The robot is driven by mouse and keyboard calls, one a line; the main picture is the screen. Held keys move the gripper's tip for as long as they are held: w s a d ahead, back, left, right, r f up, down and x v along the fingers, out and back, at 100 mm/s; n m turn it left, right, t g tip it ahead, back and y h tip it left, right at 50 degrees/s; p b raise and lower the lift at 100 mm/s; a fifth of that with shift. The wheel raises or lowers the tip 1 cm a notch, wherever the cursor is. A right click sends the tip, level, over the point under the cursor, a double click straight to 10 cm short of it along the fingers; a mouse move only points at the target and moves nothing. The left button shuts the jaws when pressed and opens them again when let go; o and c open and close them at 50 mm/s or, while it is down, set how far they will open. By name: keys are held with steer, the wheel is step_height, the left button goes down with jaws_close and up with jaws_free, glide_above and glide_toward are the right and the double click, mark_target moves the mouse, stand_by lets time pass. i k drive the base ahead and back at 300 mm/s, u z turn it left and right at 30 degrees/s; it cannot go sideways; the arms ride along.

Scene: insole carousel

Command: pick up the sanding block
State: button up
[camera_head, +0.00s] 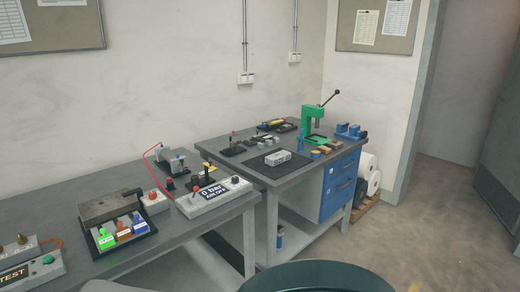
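No block can be told for certain as the sanding block at this size. On the far workbench (218,142), a pale grey block (277,158) lies on a dark mat (262,169). Small tan and brown pieces (332,146) lie to its right, near the green press; one of these may be the sanding block. My gripper is not in view, so whether it is open or holds anything does not show.
A green lever press (313,122) stands at the back of the far workbench, with blue fixtures (349,130) to its right. Open floor (440,225) lies at right.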

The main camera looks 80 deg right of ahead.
mark_target(326, 151)
steer(key=z, duration=3.6)
steer(key=i, duration=0.7)
steer(key=z, duration=0.65)
steer(key=i, duration=1.5)
steer(key=u, duration=0.5)
steer(key=i, duration=1.65)
steer(key=u, duration=0.75)
